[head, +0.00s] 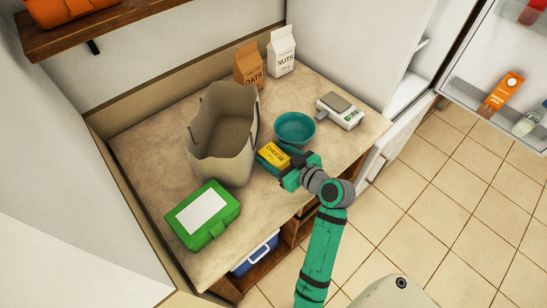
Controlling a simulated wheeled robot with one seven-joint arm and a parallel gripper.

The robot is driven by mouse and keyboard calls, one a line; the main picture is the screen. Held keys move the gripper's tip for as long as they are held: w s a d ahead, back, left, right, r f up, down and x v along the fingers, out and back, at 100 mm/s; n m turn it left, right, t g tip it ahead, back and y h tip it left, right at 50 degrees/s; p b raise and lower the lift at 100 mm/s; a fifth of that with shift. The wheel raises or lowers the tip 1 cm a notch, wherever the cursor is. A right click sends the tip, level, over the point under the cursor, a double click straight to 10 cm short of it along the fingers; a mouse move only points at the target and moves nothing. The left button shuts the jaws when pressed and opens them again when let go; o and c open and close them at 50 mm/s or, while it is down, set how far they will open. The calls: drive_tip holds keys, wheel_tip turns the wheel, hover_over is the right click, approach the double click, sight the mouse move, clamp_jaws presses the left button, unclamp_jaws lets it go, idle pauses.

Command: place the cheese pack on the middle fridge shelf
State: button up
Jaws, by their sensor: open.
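The yellow cheese pack (272,154) lies on the counter (145,160), between the beige bag and the teal bowl. My gripper (279,160) is at the pack, its teal fingers open and seeming to lie on either side of it. Part of the pack is hidden by the gripper, and I cannot tell whether the fingers touch it. The fridge (408,92) stands at the right with its door (463,88) open. Only a narrow part of its inside shows, so I cannot tell which shelf is the middle one.
A beige bag (221,145), a teal bowl (295,128), a scale (340,110), an oats pack (249,65), a nuts pack (281,50) and a green box (203,215) stand on the counter. The door holds an orange carton (502,93). The tiled floor (440,190) is clear.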

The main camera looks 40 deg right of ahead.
drive_tip(key=shift+w, duration=0.1)
drive_tip(key=c, duration=1.1)
